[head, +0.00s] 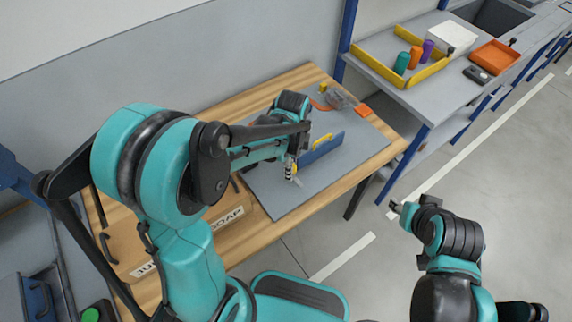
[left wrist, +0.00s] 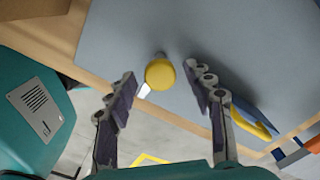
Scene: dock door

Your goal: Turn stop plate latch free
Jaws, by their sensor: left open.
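A latch with a round yellow knob (left wrist: 160,74) and a pale metal piece beside it shows in the left wrist view, standing over a grey board (left wrist: 120,50). My left gripper (left wrist: 163,95) is open, with one finger on each side of the knob and gaps to both. In the head view the left gripper (head: 291,172) is over the board, next to a blue plate (head: 320,150) with a yellow handle (head: 322,141); the arm hides much of the latch. My right gripper (head: 400,208) is off the table at right, away from the board; its jaws are too small to read.
A brown box (head: 180,240) with labels stands at the table's left. Orange and grey items (head: 340,98) lie at the board's far end. A shelf (head: 440,85) at right holds a yellow-edged tray, cylinders and an orange tray. The floor in front is clear.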

